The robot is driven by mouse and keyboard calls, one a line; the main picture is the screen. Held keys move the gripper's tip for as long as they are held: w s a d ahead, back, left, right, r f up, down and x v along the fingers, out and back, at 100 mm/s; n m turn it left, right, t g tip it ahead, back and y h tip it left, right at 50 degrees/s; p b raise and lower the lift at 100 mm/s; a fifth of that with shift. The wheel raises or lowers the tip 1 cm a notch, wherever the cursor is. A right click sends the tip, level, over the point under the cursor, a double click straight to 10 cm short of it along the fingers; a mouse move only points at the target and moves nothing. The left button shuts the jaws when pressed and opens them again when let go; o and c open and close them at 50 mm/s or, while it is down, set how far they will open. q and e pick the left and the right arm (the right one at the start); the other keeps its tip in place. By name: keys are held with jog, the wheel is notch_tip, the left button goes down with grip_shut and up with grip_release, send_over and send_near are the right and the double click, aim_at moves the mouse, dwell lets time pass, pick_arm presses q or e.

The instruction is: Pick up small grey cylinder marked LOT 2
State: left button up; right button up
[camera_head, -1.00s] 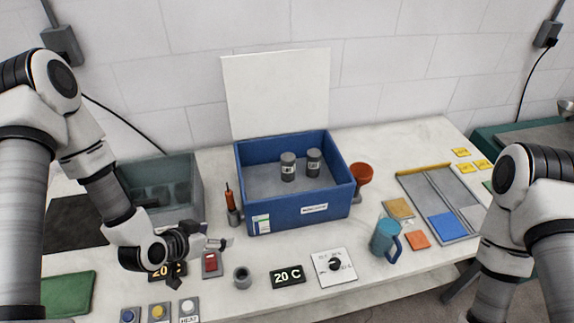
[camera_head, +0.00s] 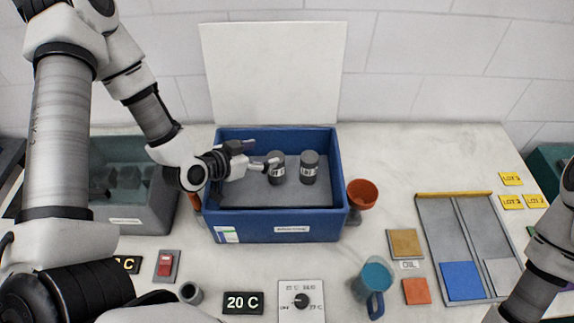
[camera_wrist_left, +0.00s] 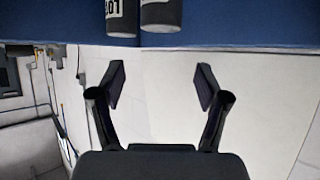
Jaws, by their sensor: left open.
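Two small grey cylinders with dark lids and white labels stand upright in the blue box (camera_head: 263,230). One is the left cylinder (camera_head: 277,175), the other the right cylinder (camera_head: 309,168); their label numbers are too small to read. Both show cut off at the top of the left wrist view, the labelled one (camera_wrist_left: 122,18) beside the other (camera_wrist_left: 161,16). My left gripper (camera_head: 263,153) is open and empty over the box, just left of the left cylinder, with one fingertip close to it; contact cannot be told. My right gripper is out of view.
A white panel (camera_head: 272,72) rises behind the box. A grey bin (camera_head: 125,213) stands left, an orange cup (camera_head: 362,194) right. A blue mug (camera_head: 374,280) and a divided tray (camera_head: 430,235) are further right.

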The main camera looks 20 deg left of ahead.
aim_at(282, 160)
pick_arm(q)
jog(key=f+b, duration=0.1)
jog(key=f, duration=0.1)
jog(key=f+b, duration=0.4)
jog(key=shift+w, duration=0.35)
jog(key=p+x, duration=0.2)
jog(key=x, duration=0.5)
jog(key=shift+w+d, duration=0.25)
jog(key=shift+w, duration=0.1)
jog(key=shift+s, duration=0.1)
jog(key=c, duration=1.4)
grip_shut()
jog(key=shift+r, duration=0.1)
